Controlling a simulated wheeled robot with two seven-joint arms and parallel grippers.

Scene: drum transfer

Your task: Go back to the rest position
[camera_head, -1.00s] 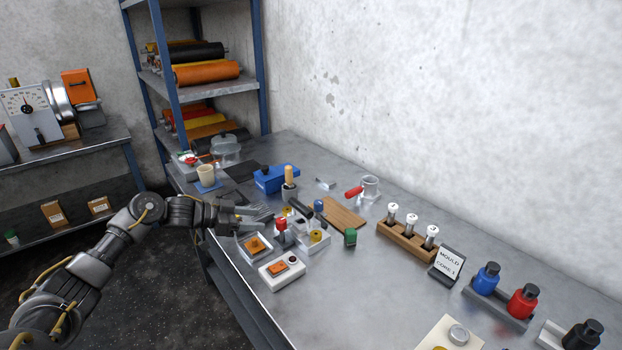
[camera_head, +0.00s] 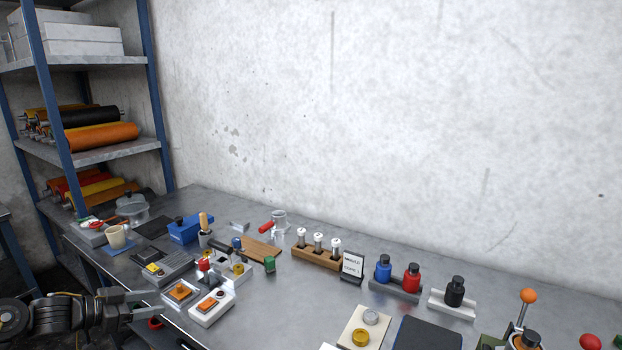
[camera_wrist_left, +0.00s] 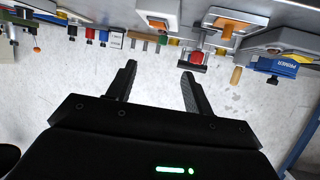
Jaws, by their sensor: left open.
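My left gripper (camera_head: 150,303) is at the lower left of the head view, by the bench's front edge, with its arm coming in from the left. In the left wrist view its two fingers (camera_wrist_left: 159,70) stand apart with nothing between them. The wrist view is upside down, with the bench items along its top and the pale wall behind the fingers. My right gripper is in neither view.
The metal bench (camera_head: 262,318) carries orange-button boxes (camera_head: 211,307), a blue block (camera_head: 184,229), a wooden rack with several white-topped pieces (camera_head: 317,258), and blue (camera_head: 383,269), red (camera_head: 411,278) and black bottles (camera_head: 454,292). A blue-post shelf (camera_head: 105,154) holds rollers.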

